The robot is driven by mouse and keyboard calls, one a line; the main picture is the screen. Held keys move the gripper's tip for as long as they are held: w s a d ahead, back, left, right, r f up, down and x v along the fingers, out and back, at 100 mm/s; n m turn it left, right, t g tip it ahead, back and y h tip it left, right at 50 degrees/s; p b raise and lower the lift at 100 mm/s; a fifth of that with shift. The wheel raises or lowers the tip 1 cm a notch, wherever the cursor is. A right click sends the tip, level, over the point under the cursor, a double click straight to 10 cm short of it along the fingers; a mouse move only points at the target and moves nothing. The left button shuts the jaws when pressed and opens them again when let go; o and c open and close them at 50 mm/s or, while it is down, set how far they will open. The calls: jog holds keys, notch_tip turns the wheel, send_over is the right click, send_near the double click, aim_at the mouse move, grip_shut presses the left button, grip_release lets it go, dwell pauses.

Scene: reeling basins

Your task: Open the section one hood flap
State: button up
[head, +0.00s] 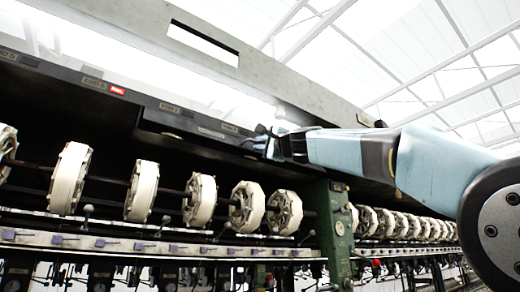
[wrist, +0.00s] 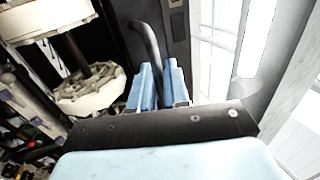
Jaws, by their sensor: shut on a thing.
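The dark hood flap (head: 185,122) is a long panel along the machine's upper front in the head view. It sits a little forward of the panel to its left; its exact angle is hard to tell. My gripper (head: 268,143) is at the flap's right end. In the wrist view, a dark bent handle (wrist: 150,45) runs down between the two blue fingers of my gripper (wrist: 159,88), which are shut on it. The handle's lower end is hidden by the fingers and the gripper body.
White reels (head: 142,190) hang in a row below the flap, and one reel (wrist: 92,90) is close left of my fingers. A green post (head: 331,220) stands below my gripper. A pale beam (head: 300,92) runs above. A red tag (head: 117,91) marks the panel at left.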

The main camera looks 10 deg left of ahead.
jog(key=shift+s+d+r, duration=0.1)
jog(key=shift+r, duration=0.1)
jog(key=shift+s+d+r, duration=0.1)
jog(key=shift+d+r, duration=0.05)
jog(key=shift+r, duration=0.35)
jog(key=shift+s+d+r, duration=0.1)
jog(key=shift+r, duration=0.45)
jog(key=shift+d+r, duration=0.1)
jog(key=shift+r, duration=0.9)
jog(key=shift+w+a+r, duration=0.1)
jog(key=shift+a+r, duration=0.1)
jog(key=shift+r, duration=0.8)
jog(key=o, duration=0.5)
jog(key=shift+o, duration=0.2)
